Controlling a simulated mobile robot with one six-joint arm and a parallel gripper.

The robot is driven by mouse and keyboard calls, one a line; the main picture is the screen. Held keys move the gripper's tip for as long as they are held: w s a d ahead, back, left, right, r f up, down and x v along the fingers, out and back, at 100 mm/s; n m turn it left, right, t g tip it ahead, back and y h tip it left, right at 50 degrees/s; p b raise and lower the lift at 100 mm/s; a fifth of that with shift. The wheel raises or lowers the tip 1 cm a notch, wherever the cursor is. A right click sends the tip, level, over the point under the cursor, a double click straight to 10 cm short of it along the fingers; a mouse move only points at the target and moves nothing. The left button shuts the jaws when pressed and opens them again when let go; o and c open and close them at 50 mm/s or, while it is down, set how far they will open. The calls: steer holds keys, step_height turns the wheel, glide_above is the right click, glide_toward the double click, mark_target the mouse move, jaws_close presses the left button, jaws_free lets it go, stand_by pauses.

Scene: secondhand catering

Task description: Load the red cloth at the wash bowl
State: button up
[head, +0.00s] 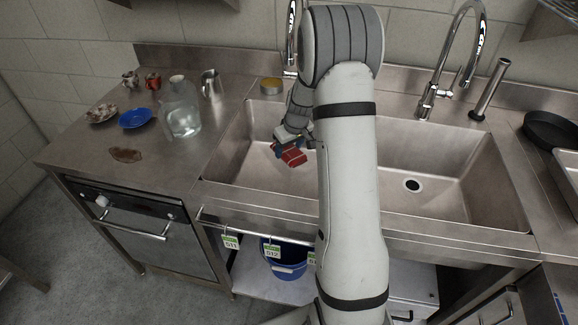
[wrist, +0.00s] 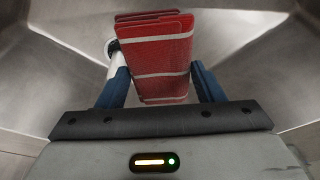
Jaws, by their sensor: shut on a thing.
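A red cloth (wrist: 155,55) with pale stripes, folded, sits between the blue fingers of my gripper (wrist: 160,85) in the wrist view. In the head view the red cloth (head: 292,157) shows at the tip of my gripper (head: 281,147), over the left basin of the steel sink (head: 240,155). My gripper is shut on the cloth. I cannot tell whether the cloth touches the basin. No wash bowl can be made out in the basin; my arm hides part of the sink. A blue bucket (head: 285,268) stands on the shelf below.
Tall taps (head: 440,80) rise behind the sink. A dark pan (head: 552,128) lies at right.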

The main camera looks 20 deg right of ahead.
step_height(320, 180, up, 10)
steer(key=p, duration=0.4)
steer(key=shift+f+p, duration=0.15)
steer(key=shift+p, duration=0.15)
stand_by(2.2)
step_height(320, 180, up, 4)
steer(key=p, duration=0.2)
glide_above(289, 150)
stand_by(0.8)
